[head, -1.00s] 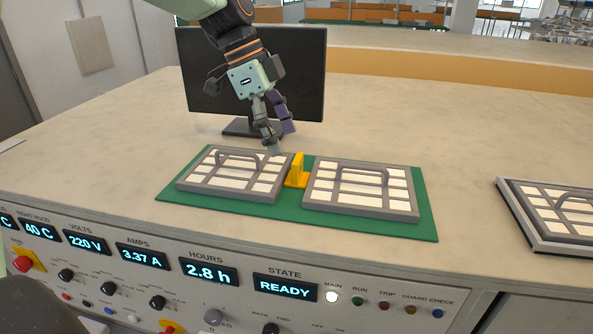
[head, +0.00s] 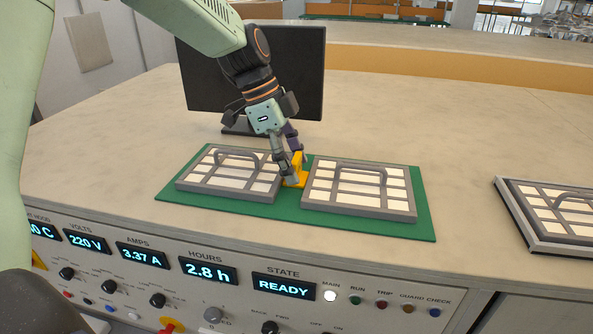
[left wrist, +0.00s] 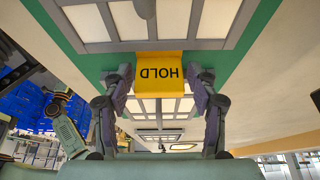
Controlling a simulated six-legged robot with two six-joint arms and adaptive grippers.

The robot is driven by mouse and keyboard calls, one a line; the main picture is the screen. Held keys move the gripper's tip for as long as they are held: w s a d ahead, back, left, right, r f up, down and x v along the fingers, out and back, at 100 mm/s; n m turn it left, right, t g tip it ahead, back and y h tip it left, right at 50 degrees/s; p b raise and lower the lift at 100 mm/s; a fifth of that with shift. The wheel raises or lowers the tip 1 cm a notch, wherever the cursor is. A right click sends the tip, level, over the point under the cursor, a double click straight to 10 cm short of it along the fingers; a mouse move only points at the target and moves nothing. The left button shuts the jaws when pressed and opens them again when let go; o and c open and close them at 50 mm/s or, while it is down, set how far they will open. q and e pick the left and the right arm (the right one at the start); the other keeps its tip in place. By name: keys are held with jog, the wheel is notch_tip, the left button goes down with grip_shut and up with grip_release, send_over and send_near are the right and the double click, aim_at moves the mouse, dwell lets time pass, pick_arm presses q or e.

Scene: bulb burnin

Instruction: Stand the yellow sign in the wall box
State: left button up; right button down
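The yellow sign (head: 299,170) stands on the green mat between two framed panels. In the left wrist view the sign (left wrist: 159,82) shows the word HOLD upside down. My left gripper (head: 293,170) is down at the sign. Its two fingers (left wrist: 160,88) are spread on either side of the sign, with a narrow gap visible at the left finger. The sign still rests on the mat. My right gripper is in neither view. I cannot make out the wall box for certain; a flat beige panel (head: 91,39) hangs on the wall at upper left.
Handled grid panels stand left (head: 230,174) and right (head: 360,188) of the sign on the green mat (head: 425,215). A dark monitor (head: 300,75) stands behind my left gripper. Another framed panel (head: 550,210) lies at far right. Bare bench lies beyond the mat.

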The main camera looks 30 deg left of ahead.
pick_arm(q)
jog(key=shift+s+r, duration=0.1)
jog(key=shift+s, duration=0.05)
jog(key=c, duration=0.9)
